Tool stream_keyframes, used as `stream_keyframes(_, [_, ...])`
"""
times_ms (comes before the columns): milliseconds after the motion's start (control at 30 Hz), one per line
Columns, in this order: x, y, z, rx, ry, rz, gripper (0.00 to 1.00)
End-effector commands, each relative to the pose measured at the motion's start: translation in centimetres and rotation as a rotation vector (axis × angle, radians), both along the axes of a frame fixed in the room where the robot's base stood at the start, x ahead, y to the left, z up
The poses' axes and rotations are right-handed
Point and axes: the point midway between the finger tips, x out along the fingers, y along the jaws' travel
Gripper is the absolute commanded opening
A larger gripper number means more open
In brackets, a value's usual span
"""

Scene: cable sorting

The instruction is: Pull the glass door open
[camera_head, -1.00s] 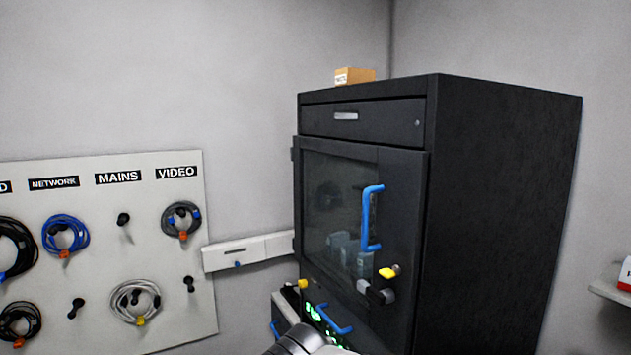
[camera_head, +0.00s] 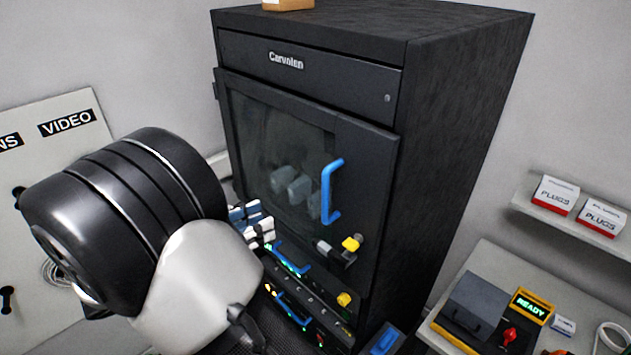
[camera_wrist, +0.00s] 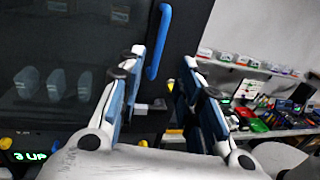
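The glass door (camera_head: 268,140) is a dark framed pane on the front of a black cabinet, and it looks closed. Its blue vertical handle (camera_head: 328,190) is on the door's right side. A yellow-knobbed latch (camera_head: 350,244) sits below the handle. In the wrist view the handle (camera_wrist: 160,42) stands ahead of my gripper, above and between the fingertips. My gripper (camera_wrist: 160,72) is open with nothing between its fingers. In the head view my gripper (camera_head: 252,222) is partly hidden behind my arm, left of the handle and apart from it.
Equipment with blue handles (camera_head: 290,308) and green lights sits below the door. At right, a bench (camera_head: 470,270) holds a device with a READY display (camera_head: 531,305). A shelf (camera_head: 570,222) carries plug boxes. A cable board (camera_head: 60,130) hangs at left.

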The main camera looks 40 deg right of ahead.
Motion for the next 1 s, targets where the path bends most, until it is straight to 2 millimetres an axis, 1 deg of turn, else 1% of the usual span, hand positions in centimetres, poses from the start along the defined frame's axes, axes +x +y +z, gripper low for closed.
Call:
stream_keyframes(33, [-0.2,-1.0,0.0,0.001,0.002,-0.004,0.33])
stream_keyframes(400, [-1.2,-9.0,0.1,0.002,0.0,-0.007,0.33])
stream_keyframes(600, [-1.7,-12.9,0.1,0.003,-0.001,-0.006,0.33])
stream_keyframes(700, [-1.8,-14.3,0.1,0.004,-0.001,-0.005,0.33])
stream_keyframes(800, [-1.9,-15.2,0.0,0.003,-0.001,-0.004,0.33])
stream_keyframes(1000, [-2.0,-15.9,0.0,0.004,-0.001,-0.001,0.33])
